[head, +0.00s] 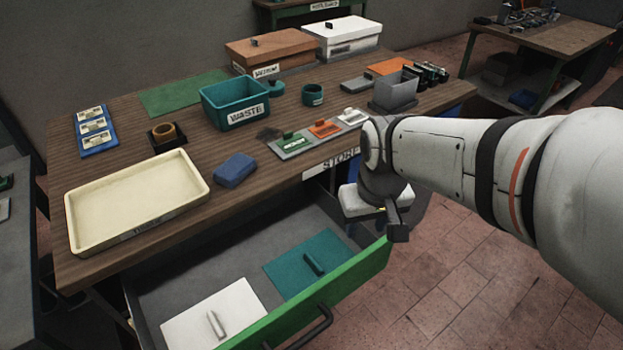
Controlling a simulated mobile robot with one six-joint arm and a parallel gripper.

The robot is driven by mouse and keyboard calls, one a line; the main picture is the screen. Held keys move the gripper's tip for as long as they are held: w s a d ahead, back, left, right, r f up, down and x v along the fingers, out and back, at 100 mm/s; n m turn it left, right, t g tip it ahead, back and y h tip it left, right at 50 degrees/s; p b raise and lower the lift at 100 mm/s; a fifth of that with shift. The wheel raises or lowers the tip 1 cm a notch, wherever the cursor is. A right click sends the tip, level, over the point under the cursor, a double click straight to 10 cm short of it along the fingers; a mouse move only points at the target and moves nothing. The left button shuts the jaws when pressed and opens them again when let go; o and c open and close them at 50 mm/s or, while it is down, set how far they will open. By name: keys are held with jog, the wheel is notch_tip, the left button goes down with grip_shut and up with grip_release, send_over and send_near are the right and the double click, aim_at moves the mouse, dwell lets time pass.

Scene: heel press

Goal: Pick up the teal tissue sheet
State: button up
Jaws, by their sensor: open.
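The teal tissue sheet (290,275) lies flat on the right side of the open drawer's floor. A small dark teal grip bar (314,264) stands on its middle. A white sheet (205,322) with a pale grip bar lies to its left in the same drawer (195,262). My gripper (397,229) is open, to the right of and above the teal sheet, near the drawer's right end. It is apart from the sheet, and its fingers are partly hidden by my wrist.
The drawer's green front (340,290) carries a dark handle. The wooden table (225,150) holds a cream tray (135,215), a blue block (235,170), a teal waste bin (240,110) and lidded boxes.

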aim_at(314, 261)
jog(key=w+a+f+n+g+b, duration=0.1)
jog(key=w+a+f+n+b, duration=0.15)
jog(key=w+a+f, duration=0.4)
jog(key=w+a+f+n+g+b, duration=0.15)
jog(key=a+f+b, duration=0.25)
jog(key=f, duration=0.5)
jog(key=shift+n+t, duration=0.3)
jog(key=shift+t, duration=0.05)
jog(key=f, duration=0.3)
jog(key=d+f+b, duration=0.1)
jog(key=f, duration=0.3)
jog(key=shift+s+d+f+b, duration=0.1)
jog(key=shift+d+f+b, duration=0.1)
jog(key=shift+b, duration=0.1)
jog(key=shift+c, duration=0.3)
grip_shut()
